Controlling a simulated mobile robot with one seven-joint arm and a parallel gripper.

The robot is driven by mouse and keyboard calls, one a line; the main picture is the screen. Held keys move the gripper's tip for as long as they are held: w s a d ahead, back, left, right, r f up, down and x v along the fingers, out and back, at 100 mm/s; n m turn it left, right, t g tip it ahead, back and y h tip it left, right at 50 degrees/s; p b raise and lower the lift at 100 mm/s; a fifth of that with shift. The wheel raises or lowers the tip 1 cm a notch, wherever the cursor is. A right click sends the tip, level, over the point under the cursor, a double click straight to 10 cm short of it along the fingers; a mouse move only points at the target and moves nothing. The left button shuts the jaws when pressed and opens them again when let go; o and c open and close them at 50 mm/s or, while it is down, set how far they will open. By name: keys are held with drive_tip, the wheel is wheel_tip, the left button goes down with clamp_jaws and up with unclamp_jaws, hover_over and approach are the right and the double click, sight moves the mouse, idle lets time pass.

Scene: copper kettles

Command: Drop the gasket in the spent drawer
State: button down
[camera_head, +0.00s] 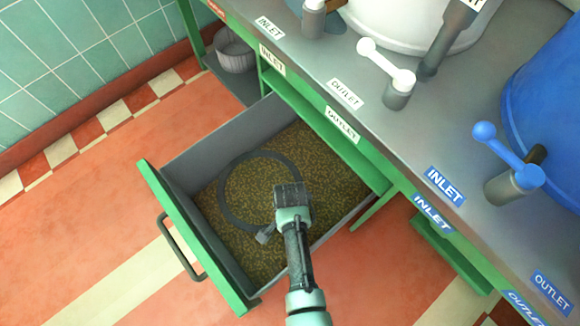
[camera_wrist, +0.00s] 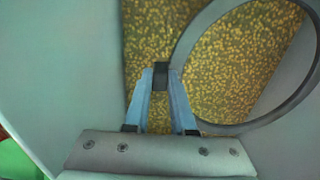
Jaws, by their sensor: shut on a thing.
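The gasket (camera_head: 225,196) is a dark grey ring with a small block-like tab. It shows over the inside of the open drawer (camera_head: 178,228), which has grey walls, a green front and a speckled yellow-brown floor. I cannot tell whether the ring touches that floor. In the wrist view my gripper (camera_wrist: 161,78) has its two bluish fingers closed on the dark tab. In the head view my wrist covers the ring's right side, and the drawer's name is not readable.
The green-framed bench (camera_head: 400,150) with a grey top stands at the upper right. It carries INLET and OUTLET labels, a white valve lever (camera_head: 385,65), a blue lever (camera_head: 508,150) and a blue vessel (camera_head: 550,100). A grey pot (camera_head: 236,55) sits on a low shelf. The floor left is clear.

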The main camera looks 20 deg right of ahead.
wheel_tip(320, 180, down, 8)
drive_tip(key=b, duration=0.5)
drive_tip(key=shift+w+r, duration=0.1)
drive_tip(key=shift+r, duration=0.05)
drive_tip(key=c, duration=0.7)
unclamp_jaws()
drive_tip(key=shift+r, duration=0.1)
wheel_tip(320, 180, up, 13)
drive_tip(key=p, duration=0.9)
